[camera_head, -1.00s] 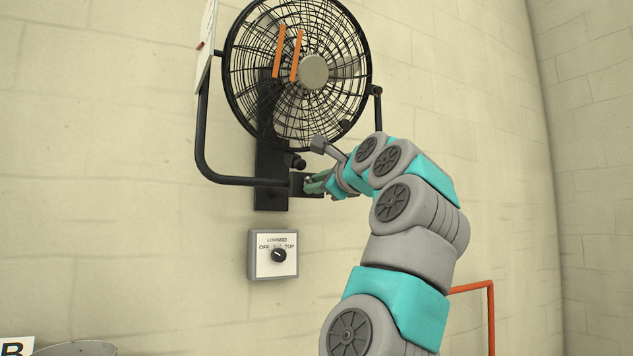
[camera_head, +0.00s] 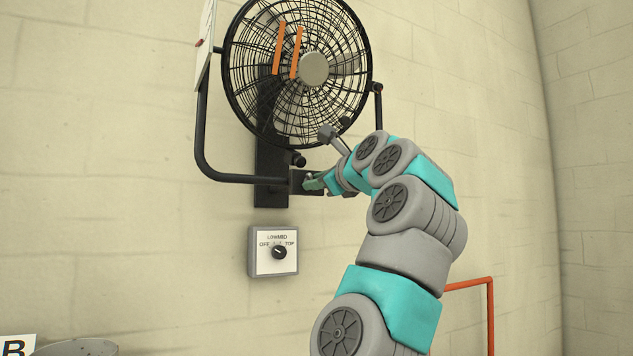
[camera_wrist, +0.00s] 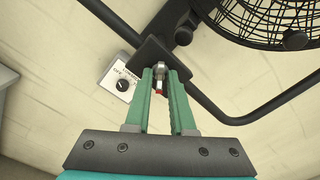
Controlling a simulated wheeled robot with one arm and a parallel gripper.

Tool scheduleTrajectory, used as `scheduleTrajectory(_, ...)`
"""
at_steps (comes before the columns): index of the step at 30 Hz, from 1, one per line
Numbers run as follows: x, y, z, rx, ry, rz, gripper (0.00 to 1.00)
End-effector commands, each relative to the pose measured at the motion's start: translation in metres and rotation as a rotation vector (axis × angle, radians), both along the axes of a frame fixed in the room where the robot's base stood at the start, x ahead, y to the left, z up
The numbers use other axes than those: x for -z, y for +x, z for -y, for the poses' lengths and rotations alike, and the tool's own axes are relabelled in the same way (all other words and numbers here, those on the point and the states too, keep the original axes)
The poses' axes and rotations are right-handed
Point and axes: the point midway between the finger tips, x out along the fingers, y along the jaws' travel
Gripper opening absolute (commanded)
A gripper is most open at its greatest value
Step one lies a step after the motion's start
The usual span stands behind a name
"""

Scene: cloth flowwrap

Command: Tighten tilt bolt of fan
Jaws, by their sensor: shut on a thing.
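The round black fan (camera_head: 314,68) hangs on the wall in a dark tubular yoke (camera_head: 198,130) with a black mounting plate (camera_head: 271,160) behind it. The tilt bolt (camera_wrist: 160,68) appears to be the small metallic head with a red mark in the wrist view, standing out from the dark bracket (camera_wrist: 168,56) at the yoke. My gripper (camera_wrist: 160,78) has its two green fingers shut on this bolt, one on each side. In the head view my gripper (camera_head: 314,184) is small at the bracket below the fan, and the bolt is hidden there.
A white switch box (camera_head: 273,251) with a black dial is on the wall just below my gripper. The fan cage and yoke tube lie close above. An orange rail (camera_head: 490,310) stands at the right.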

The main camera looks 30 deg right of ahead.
Motion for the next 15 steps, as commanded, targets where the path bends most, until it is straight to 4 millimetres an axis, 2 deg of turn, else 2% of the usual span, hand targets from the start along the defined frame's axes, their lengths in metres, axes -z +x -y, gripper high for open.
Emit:
scheduleTrajectory(1,0.0021,0.0009,0.0003,0.000,0.000,-0.005,0.00)
scheduleTrajectory(2,0.0021,0.0009,0.0003,0.000,0.000,-0.005,0.26)
scheduleTrajectory(6,0.0015,0.0006,0.0002,0.000,0.000,-0.004,0.40)
scheduleTrajectory(15,0.0007,-0.0009,0.0001,0.001,-0.001,-0.001,0.40)
